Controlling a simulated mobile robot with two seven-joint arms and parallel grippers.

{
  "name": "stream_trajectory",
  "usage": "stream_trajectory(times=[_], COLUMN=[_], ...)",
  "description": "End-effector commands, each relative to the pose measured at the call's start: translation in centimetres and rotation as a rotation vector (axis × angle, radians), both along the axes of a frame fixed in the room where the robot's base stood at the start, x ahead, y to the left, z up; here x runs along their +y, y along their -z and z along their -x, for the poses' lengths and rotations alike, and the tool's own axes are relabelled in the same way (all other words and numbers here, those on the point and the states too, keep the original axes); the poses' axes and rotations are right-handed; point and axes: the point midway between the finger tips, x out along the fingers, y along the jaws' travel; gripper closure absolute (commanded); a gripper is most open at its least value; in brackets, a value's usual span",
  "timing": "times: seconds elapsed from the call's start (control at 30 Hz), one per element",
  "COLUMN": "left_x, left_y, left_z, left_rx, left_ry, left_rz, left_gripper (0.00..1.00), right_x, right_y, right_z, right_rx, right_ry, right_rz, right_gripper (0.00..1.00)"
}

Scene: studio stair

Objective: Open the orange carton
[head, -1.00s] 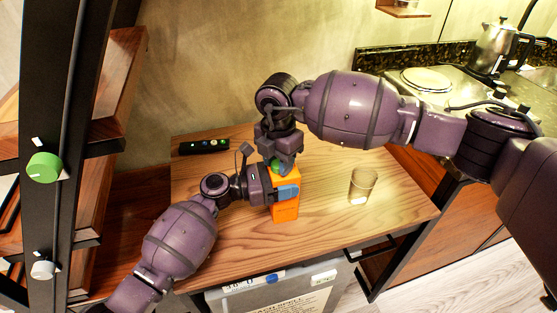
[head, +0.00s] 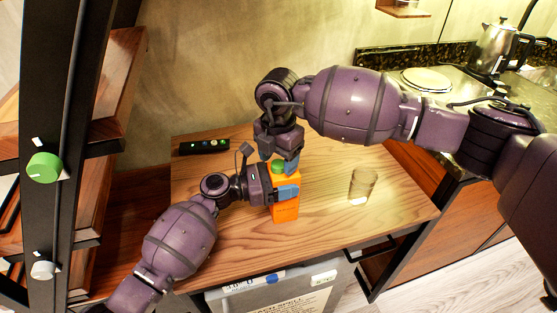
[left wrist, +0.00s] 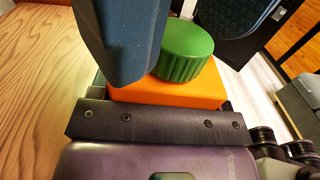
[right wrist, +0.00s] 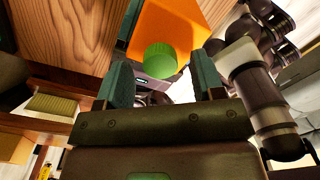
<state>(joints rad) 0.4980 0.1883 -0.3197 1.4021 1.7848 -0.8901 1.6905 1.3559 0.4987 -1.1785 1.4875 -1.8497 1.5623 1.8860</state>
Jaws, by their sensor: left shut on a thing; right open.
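The orange carton (head: 286,212) stands upright on the wooden table, with a green ribbed cap (head: 279,166) on its top. My left gripper (head: 284,192) is shut around the carton's upper body from the left. In the left wrist view, the cap (left wrist: 184,50) sits on the carton top (left wrist: 172,93), partly behind a blue finger. My right gripper (head: 278,163) is open, pointing down at the cap. In the right wrist view, the cap (right wrist: 161,60) lies between its spread fingers, with visible gaps; I cannot tell its exact height relative to the fingertips.
A clear glass (head: 362,186) stands on the table (head: 325,220) right of the carton. A dark strip with small lights (head: 205,146) lies at the back left. A grey bin (head: 275,297) is below the front edge. The table's right side is mostly clear.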

Motion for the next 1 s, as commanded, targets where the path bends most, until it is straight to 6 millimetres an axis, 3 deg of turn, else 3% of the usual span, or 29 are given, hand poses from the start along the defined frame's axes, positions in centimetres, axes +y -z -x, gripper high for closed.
stream_trajectory(times=[0.23,0.5,0.73,1.0], left_x=[0.0,0.0,0.0,0.0], left_y=[0.0,0.0,0.0,0.0], left_z=[0.0,0.0,0.0,0.0], left_rx=[0.000,0.000,0.000,0.000], left_ry=[0.000,0.000,0.000,0.000], left_rz=[-0.001,0.000,0.000,0.000], left_gripper=[0.97,0.97,0.97,0.97], right_x=[0.0,0.6,0.7,0.1], right_y=[-3.0,-4.2,-6.3,-7.0], right_z=[0.0,0.1,0.0,0.0], right_rx=[-0.002,0.004,0.005,0.000], right_ry=[-0.001,0.011,0.268,0.529], right_rz=[-0.001,-0.031,-0.038,-0.008], right_gripper=[0.38,0.43,0.43,0.43])
